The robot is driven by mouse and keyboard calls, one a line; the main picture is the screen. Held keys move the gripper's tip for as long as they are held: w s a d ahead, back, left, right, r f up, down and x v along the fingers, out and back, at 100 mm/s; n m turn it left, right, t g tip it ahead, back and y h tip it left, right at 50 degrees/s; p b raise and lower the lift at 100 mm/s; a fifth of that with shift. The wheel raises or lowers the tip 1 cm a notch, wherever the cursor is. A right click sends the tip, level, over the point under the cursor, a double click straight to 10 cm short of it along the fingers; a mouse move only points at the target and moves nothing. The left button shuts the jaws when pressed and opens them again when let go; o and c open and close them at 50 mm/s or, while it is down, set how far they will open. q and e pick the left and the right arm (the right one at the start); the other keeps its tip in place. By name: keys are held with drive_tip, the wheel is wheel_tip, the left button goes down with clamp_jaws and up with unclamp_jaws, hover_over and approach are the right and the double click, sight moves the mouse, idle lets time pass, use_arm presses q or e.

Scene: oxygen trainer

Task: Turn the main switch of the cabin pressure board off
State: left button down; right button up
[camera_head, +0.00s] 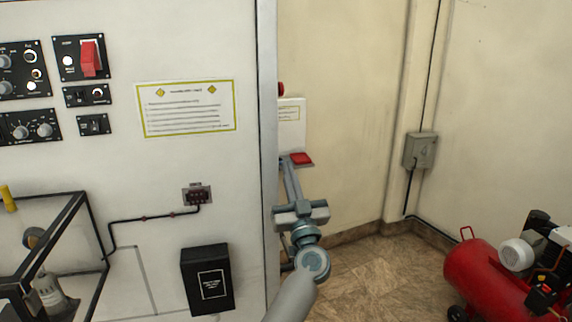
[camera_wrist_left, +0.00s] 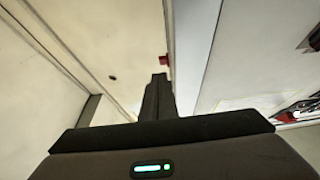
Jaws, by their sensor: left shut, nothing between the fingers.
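A red lever-like piece (camera_head: 302,159) sticks out beside the cabinet's right edge, below a white sign (camera_head: 291,112). A small red knob (camera_head: 281,89) shows above that sign. I cannot tell which of these is the main switch. My left gripper (camera_head: 287,165) is shut and empty, its tips just left of the red piece in the head view; contact cannot be told. In the left wrist view the shut fingers (camera_wrist_left: 158,80) point toward a small red part (camera_wrist_left: 164,60) at a panel edge. My right gripper is not in view.
The cabinet front (camera_head: 200,45) carries control panels, including a red guarded switch (camera_head: 89,58), a notice (camera_head: 186,108) and a black box (camera_head: 208,279). A black frame (camera_head: 75,215) stands at lower left. A red compressor (camera_head: 480,275) stands at lower right, with free floor (camera_head: 380,270) beside it.

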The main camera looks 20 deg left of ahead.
use_arm(q)
drive_tip(key=shift+s+d+f+b, duration=0.2)
drive_tip(key=shift+s+d+f, duration=0.1)
drive_tip(key=shift+s+f, duration=0.25)
drive_tip(key=shift+s+d+f+b, duration=0.25)
drive_tip(key=shift+s+f, duration=0.1)
drive_tip(key=shift+f, duration=0.3)
